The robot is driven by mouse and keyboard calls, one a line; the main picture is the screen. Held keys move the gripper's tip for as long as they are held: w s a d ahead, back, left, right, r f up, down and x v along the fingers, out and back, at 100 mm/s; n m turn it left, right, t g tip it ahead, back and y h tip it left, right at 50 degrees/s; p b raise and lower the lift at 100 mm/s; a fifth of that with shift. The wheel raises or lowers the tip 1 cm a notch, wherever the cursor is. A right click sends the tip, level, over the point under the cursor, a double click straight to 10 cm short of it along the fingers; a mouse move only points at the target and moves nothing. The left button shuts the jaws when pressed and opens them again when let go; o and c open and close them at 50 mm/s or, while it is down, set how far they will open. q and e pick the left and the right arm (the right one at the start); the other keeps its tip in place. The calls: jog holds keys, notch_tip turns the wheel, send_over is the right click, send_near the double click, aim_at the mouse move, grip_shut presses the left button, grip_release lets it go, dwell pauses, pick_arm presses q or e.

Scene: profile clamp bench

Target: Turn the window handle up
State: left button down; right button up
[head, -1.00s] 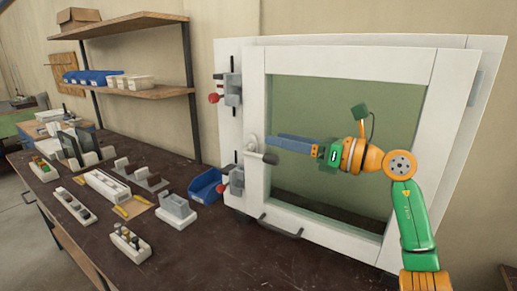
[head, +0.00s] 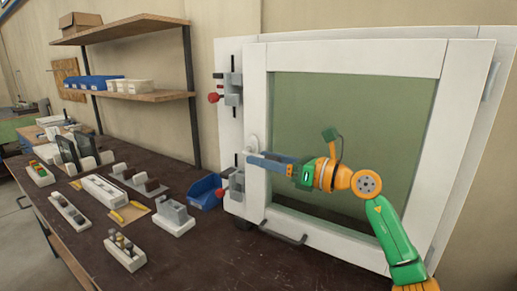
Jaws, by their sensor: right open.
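The window is a white-framed sash (head: 355,58) with a greenish pane, standing on the bench. Its handle has a pale round base (head: 252,143) on the left side of the frame. The handle's lever is mostly hidden behind my right gripper's fingers, so I cannot tell its exact angle. My right gripper (head: 254,159) is open, its long blue-grey fingers pointing left and overlapping the handle just below the base. I cannot tell whether they touch the lever. My left gripper is not in view.
Red-knobbed clamps (head: 232,86) sit on the left post above and below the handle. A dark pull bar (head: 283,238) is at the window's lower edge. A blue bin (head: 206,191), a grey block (head: 173,214) and several trays stand on the bench to the left, with shelves (head: 135,95) behind.

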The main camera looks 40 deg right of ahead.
jog(key=shift+p+x, duration=0.35)
jog(key=shift+x, duration=0.55)
jog(key=shift+w, duration=0.2)
grip_shut()
dwell(0.6)
